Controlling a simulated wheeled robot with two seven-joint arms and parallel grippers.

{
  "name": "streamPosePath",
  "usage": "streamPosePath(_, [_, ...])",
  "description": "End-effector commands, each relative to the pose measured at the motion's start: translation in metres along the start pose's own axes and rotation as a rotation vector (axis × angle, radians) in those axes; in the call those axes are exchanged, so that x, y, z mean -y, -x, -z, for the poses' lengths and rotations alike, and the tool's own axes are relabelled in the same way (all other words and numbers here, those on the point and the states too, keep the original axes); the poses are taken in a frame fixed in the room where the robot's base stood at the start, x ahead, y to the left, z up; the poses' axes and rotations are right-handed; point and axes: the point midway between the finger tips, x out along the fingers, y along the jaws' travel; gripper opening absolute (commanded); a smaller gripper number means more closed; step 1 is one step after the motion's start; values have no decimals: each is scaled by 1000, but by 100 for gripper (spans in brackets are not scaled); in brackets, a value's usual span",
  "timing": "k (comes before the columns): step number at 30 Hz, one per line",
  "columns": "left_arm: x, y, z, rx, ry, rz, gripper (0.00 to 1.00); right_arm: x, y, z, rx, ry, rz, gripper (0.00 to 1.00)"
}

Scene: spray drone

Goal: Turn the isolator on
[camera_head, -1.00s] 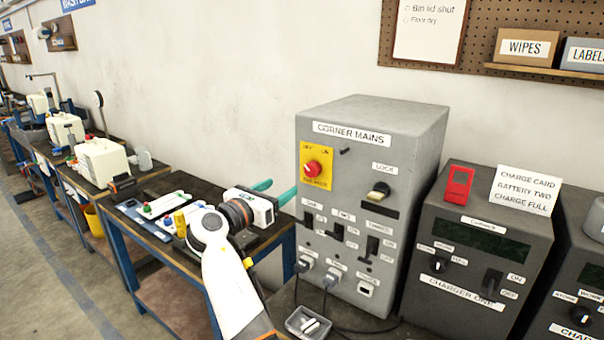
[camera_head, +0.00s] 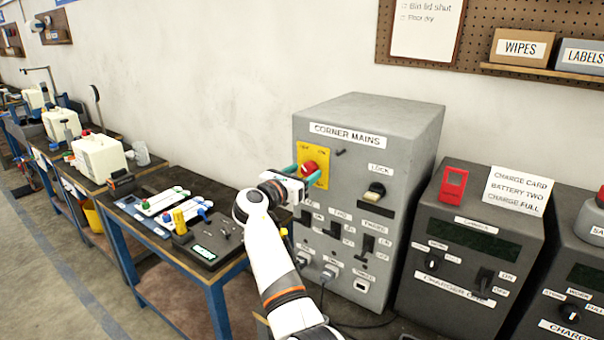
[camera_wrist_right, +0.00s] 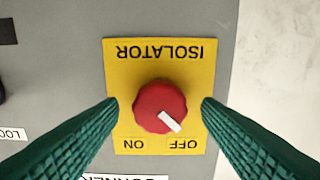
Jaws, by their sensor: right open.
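The isolator is a red round knob (camera_head: 309,168) on a yellow plate (camera_head: 323,157) on the front of the grey CORNER MAINS cabinet (camera_head: 395,135). In the right wrist view the plate appears upside down. The knob (camera_wrist_right: 159,106) has a white pointer mark aimed at the lower right, towards the OFF label (camera_wrist_right: 183,145); the ON label (camera_wrist_right: 134,145) is at the lower left. My right gripper (camera_head: 304,173) is open with its green fingers at the plate, one on each side of the knob. In the wrist view gaps show between fingers and knob. My left gripper is not in view.
Below the isolator are several black switches and plugged cables on the cabinet. Dark charger units (camera_head: 470,250) stand at the right. A workbench with a dark tray (camera_head: 210,245) stands at the left.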

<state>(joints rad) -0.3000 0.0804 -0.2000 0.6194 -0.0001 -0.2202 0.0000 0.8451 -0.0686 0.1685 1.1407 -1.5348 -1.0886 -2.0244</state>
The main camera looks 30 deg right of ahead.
Motion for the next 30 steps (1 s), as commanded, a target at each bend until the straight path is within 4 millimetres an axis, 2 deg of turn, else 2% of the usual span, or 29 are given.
streamPosePath(1, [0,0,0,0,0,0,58,0,0,0,0,0,0,57])
streamPosePath(9, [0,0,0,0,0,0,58,0,0,0,0,0,0,14])
streamPosePath(20, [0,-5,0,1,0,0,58,0,0,-1,0,-65,-1,14])
streamPosePath(30, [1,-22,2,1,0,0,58,-1,0,-3,-1,-319,-1,14])
